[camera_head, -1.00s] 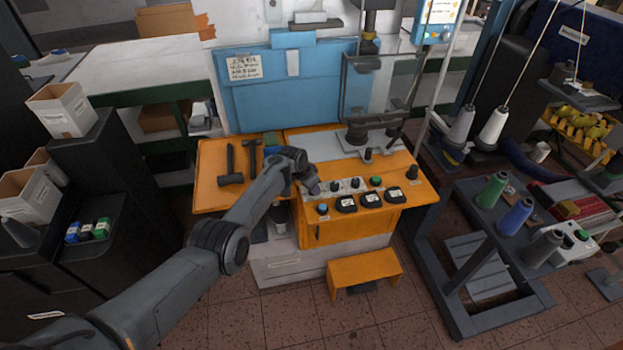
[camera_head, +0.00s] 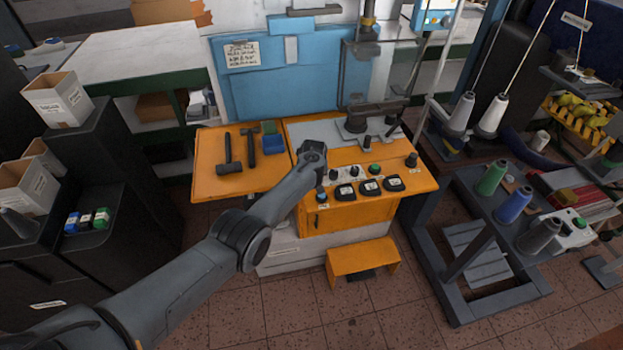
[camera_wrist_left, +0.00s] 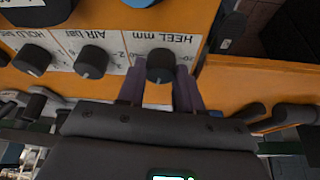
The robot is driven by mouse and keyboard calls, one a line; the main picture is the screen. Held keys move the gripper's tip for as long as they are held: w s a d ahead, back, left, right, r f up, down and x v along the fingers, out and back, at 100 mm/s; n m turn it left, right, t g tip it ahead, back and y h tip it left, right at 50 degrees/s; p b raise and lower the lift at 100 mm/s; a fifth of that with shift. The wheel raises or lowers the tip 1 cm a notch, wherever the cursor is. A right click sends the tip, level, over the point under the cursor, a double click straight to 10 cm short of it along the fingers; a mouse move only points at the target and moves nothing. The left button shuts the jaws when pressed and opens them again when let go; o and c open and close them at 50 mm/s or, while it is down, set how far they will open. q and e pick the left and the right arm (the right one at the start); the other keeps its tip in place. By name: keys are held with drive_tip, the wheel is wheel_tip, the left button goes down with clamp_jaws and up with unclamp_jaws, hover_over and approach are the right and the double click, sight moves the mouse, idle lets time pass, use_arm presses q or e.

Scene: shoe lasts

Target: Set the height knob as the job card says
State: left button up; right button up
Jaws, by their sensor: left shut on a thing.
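My left gripper (camera_wrist_left: 160,88) has its two purple-grey fingers shut on the sides of a black round knob (camera_wrist_left: 160,65) labelled "HEEL mm" on a white scale plate, which appears upside down in the left wrist view. The fingers cover part of the scale, so I cannot read the setting. In the head view my left gripper (camera_head: 319,183) is at the left end of the knob row on the orange machine, and my wrist hides this knob. A paper sheet (camera_head: 242,54), possibly the job card, is on the blue panel; its writing is too small to read. My right gripper is not in view.
An "AIR bar" knob (camera_wrist_left: 92,60) and a "HOLD" knob (camera_wrist_left: 32,58) sit beside it. A green button (camera_head: 374,168) and black-rimmed dials (camera_head: 370,188) are close by. Two hammers (camera_head: 229,155) lie on the orange side shelf. A thread-cone rack (camera_head: 480,230) stands right.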

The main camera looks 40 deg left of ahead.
use_arm(q)
drive_tip(key=shift+n+g+y+b, duration=0.3)
drive_tip(key=shift+n+b, duration=0.45)
drive_tip(key=shift+n, duration=0.15)
drive_tip(key=o, duration=1)
drive_tip(key=shift+o, duration=0.2)
